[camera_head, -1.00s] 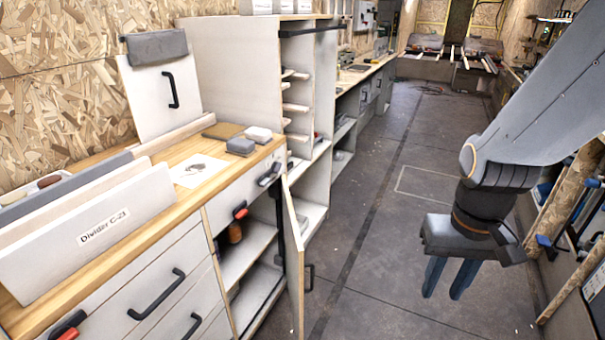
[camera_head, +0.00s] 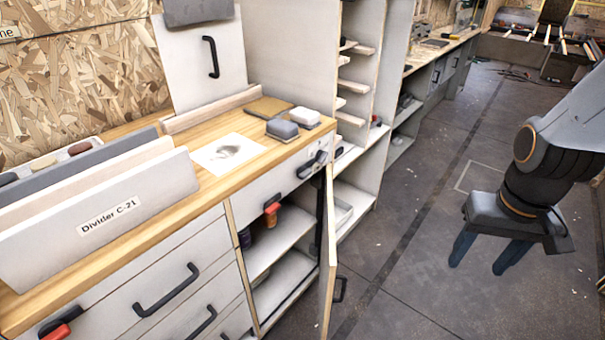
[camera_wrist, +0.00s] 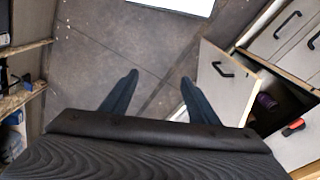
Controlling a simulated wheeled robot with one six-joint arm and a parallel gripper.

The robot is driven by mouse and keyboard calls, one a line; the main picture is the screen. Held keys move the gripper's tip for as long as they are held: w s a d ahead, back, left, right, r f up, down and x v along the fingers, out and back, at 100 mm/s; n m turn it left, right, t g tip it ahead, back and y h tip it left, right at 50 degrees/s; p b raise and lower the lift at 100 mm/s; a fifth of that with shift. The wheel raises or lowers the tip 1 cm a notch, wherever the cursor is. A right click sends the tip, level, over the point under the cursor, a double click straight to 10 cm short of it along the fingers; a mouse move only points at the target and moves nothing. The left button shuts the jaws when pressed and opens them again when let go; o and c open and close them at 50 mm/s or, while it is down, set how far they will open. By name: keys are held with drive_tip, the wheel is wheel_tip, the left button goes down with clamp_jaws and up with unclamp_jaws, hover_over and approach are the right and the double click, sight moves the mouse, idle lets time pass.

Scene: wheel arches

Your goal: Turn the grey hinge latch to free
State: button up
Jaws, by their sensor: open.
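A small grey and black fitting (camera_head: 311,166), which looks like the grey hinge latch, sits on the white cabinet front just below the worktop edge, above the open door. It is too small to tell which way it is turned. My gripper (camera_head: 477,265) is open and empty, fingers pointing down over the floor, well to the right of the cabinet and apart from it. The wrist view also shows its two spread fingers (camera_wrist: 160,80) with only floor between them. I cannot make out the grey fitting in the wrist view.
The cabinet door (camera_head: 329,255) stands open into the aisle, with a black handle (camera_head: 341,289). Grey and white blocks (camera_head: 282,129) lie on the worktop. The floor (camera_head: 415,250) between cabinet and gripper is clear.

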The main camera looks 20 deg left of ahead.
drive_tip(key=w+a+f+n+t+b, duration=0.2)
drive_tip(key=w+f+b, duration=0.1)
drive_tip(key=w, duration=0.4)
drive_tip(key=w+a+f+n+t+b, duration=0.1)
drive_tip(key=w+a+f+t+b, duration=0.15)
drive_tip(key=w, duration=0.55)
drive_tip(key=w+a+f+n+t+y+b, duration=0.35)
drive_tip(key=w+a+y+b, duration=0.25)
drive_tip(key=w+a, duration=0.35)
drive_tip(key=n+g+y+b, duration=0.2)
drive_tip(key=n+y+b, duration=0.55)
drive_tip(key=y, duration=0.35)
approach(308, 175)
drive_tip(key=shift+w+a+m, duration=0.35)
drive_tip(key=shift+a+m, duration=0.05)
drive_tip(key=shift+a, duration=0.15)
drive_tip(key=shift+a+r, duration=0.1)
drive_tip(key=shift+a, duration=0.25)
drive_tip(key=shift+x, duration=3.45)
